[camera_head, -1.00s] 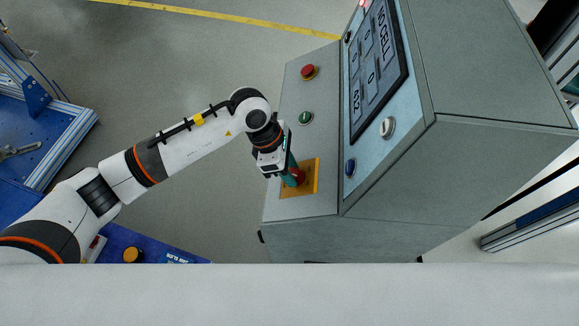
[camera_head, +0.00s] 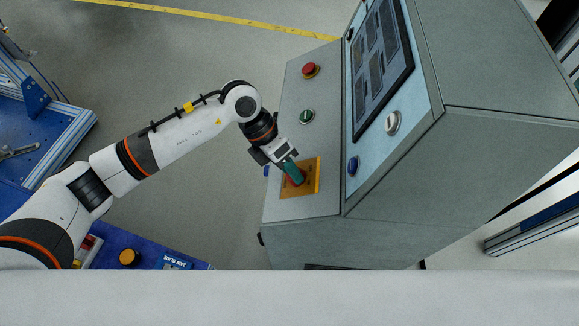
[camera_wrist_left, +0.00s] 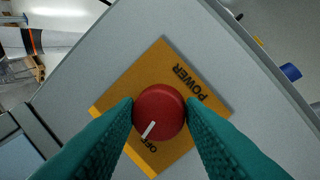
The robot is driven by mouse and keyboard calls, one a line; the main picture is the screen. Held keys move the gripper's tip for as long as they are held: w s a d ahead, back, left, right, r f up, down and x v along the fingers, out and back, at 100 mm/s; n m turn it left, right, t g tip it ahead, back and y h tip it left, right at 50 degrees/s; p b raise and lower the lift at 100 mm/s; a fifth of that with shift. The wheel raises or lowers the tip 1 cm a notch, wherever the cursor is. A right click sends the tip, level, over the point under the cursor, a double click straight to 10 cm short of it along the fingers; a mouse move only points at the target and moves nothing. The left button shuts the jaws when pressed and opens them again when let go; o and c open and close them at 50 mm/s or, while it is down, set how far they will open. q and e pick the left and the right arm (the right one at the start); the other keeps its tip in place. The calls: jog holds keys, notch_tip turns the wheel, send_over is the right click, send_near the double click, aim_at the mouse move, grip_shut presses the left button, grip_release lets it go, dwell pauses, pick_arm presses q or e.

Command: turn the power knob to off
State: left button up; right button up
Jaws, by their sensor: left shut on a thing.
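The power knob (camera_wrist_left: 158,112) is round and red with a white pointer line. It sits on a yellow plate (camera_wrist_left: 165,62) marked POWER and OFF, and the line points at the OFF mark. The plate also shows on the console's sloped panel in the head view (camera_head: 313,184). My left gripper (camera_head: 296,178) has its green fingers shut on the knob, one finger on each side, as the left wrist view shows (camera_wrist_left: 160,115). In the head view the fingers hide most of the knob. My right gripper is not in view.
The grey console also bears a red button (camera_head: 311,70), a green button (camera_head: 306,116), a white knob (camera_head: 393,123), a blue button (camera_head: 353,165) and a dark display (camera_head: 384,60). A blue bench (camera_head: 35,130) stands at the left. Open floor lies between.

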pick_arm(q)
jog(key=shift+n+h, duration=0.3)
jog(key=shift+n, duration=1.3)
jog(key=o, duration=1)
jog(key=shift+a, duration=0.1)
jog(key=shift+b+v, duration=1.3)
jog(key=shift+v, duration=4.7)
